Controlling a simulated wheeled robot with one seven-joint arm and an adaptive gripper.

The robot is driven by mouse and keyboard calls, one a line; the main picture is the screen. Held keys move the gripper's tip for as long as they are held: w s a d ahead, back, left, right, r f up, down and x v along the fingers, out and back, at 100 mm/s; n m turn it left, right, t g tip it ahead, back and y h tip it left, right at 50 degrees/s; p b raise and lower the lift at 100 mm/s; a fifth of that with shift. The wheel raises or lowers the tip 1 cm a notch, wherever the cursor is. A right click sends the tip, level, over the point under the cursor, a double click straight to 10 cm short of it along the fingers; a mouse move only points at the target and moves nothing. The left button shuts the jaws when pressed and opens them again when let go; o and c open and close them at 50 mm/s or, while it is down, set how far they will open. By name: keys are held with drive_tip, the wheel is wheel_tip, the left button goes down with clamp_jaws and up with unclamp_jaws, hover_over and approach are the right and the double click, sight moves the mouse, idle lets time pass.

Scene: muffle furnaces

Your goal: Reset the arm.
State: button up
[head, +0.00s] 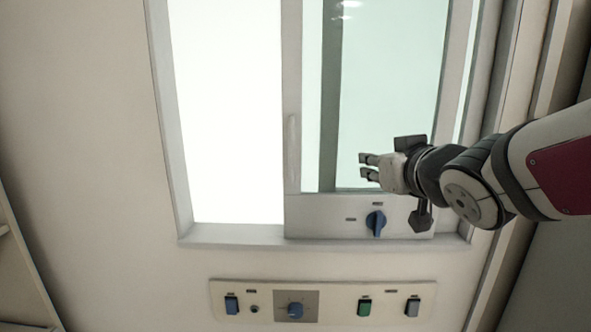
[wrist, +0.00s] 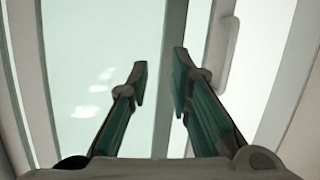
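My gripper (head: 366,166) is at the right of the head view, in front of the lower part of a greenish glass pane (head: 395,80). Its fingers point left. In the wrist view my gripper (wrist: 160,78) shows two fingers with a clear gap between them and nothing held. The pane fills the left of the wrist view behind the fingers. My arm reaches in from the right edge of the head view, bent at the wrist. I cannot tell how far the fingers are from the glass.
A vertical handle (head: 292,148) sits on the sash edge left of my gripper and also shows in the wrist view (wrist: 220,52). A blue knob (head: 376,223) is below. A control panel (head: 338,301) with a blue dial and several switches lies lower. The bright left opening (head: 225,110) is clear.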

drive_tip(key=s+d+f+m+g+h, duration=0.1)
drive_tip(key=s+f+g, duration=0.3)
drive_tip(key=s, duration=0.7)
drive_tip(key=s+d+f+m+g+h, duration=0.1)
drive_tip(key=s+d+f+g, duration=0.2)
drive_tip(key=s, duration=0.9)
wheel_tip(320, 180, down, 4)
drive_tip(key=shift+d+r+m+g+b, duration=0.1)
drive_tip(key=shift+d+m+g+b, duration=0.25)
drive_tip(key=shift+g, duration=0.75)
drive_tip(key=shift+a, duration=0.1)
